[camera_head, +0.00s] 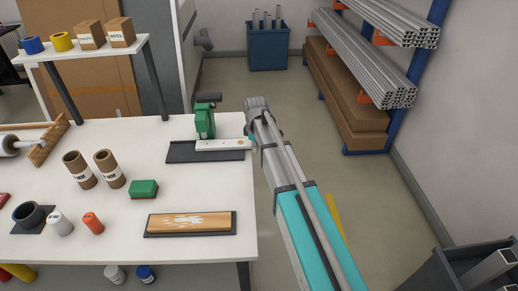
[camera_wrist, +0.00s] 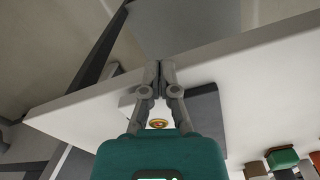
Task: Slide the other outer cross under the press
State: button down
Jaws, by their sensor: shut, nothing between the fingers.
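A green press (camera_head: 205,121) stands at the back right of the white table, on a dark base plate (camera_head: 178,152). A white bar (camera_head: 218,145) lies across the plate at the foot of the press, with a small brass-coloured spot near its right end. The bar also shows in the wrist view (camera_wrist: 128,101), with a brass ring near it. No cross can be made out on the bar. My gripper (camera_wrist: 160,66) is shut and empty at the table's edge, by the bar's right end. In the head view, my arm mostly hides it.
A wooden board (camera_head: 190,221) on a dark tray lies at the table's front right. A green block (camera_head: 144,189) and two cardboard tubes (camera_head: 92,170) stand left of it. A blue bin (camera_head: 268,48) and a rack of metal profiles (camera_head: 365,55) stand beyond. The floor between is open.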

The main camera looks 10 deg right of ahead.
jog(key=shift+w+a, duration=0.35)
jog(key=shift+a, duration=0.5)
jog(key=shift+d, duration=0.1)
jog(key=s+d+r+p, duration=0.1)
jog(key=d+r+p, duration=0.2)
jog(key=r+p, duration=0.7)
jog(key=shift+s+d, duration=0.3)
dwell(0.5)
jog(key=shift+f, duration=0.15)
dwell(0.4)
